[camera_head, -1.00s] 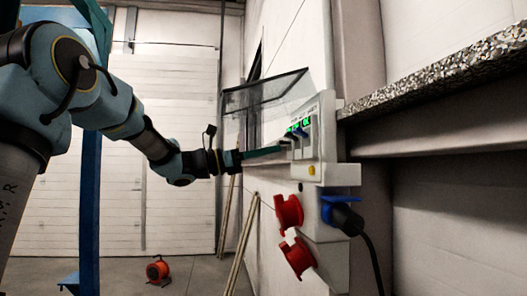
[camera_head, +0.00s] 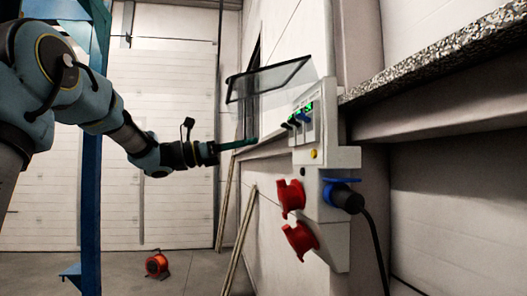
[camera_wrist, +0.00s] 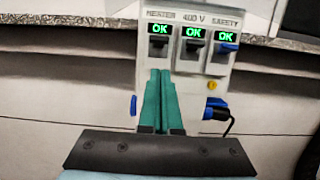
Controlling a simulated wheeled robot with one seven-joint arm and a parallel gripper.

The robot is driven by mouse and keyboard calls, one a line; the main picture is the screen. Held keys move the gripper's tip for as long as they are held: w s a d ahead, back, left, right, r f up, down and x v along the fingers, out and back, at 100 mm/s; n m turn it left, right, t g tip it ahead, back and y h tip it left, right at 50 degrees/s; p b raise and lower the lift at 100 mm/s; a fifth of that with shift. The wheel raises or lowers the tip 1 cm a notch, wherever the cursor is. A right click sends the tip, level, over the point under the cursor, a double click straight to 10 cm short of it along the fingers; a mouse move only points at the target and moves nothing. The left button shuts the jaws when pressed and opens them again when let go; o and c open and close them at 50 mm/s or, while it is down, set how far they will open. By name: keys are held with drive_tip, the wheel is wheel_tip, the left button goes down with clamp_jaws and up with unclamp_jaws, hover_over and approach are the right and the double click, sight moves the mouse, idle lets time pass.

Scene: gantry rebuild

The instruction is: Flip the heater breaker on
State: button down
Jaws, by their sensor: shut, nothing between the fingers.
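The breaker box (camera_head: 318,135) is on the wall, and its clear cover (camera_head: 270,80) is raised. In the wrist view its three breakers read HEATER, 400 V and SAFETY, each with a lit green OK. The heater breaker (camera_wrist: 159,46) is the left one, with a dark lever just under its OK sign. The 400 V breaker (camera_wrist: 194,48) looks similar; the safety breaker (camera_wrist: 228,47) has a blue lever. My gripper (camera_head: 256,140) is shut and empty, its green fingers in front of the box and apart from it. In the wrist view the fingers (camera_wrist: 159,72) point just below the heater lever.
Red sockets (camera_head: 296,218) and a black plug with cable (camera_head: 347,199) are low on the box. A stone-topped ledge (camera_head: 440,58) runs along the right. Wooden poles (camera_head: 240,240) lean on the wall. An orange cable reel (camera_head: 157,264) is on the floor.

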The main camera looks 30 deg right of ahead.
drive_tip(key=a, duration=0.1)
drive_tip(key=w+a, duration=0.1)
drive_tip(key=a+r, duration=0.1)
drive_tip(key=a, duration=0.1)
drive_tip(key=shift+w+b, duration=0.2)
drive_tip(key=shift+b, duration=0.2)
drive_tip(key=shift+s, duration=0.1)
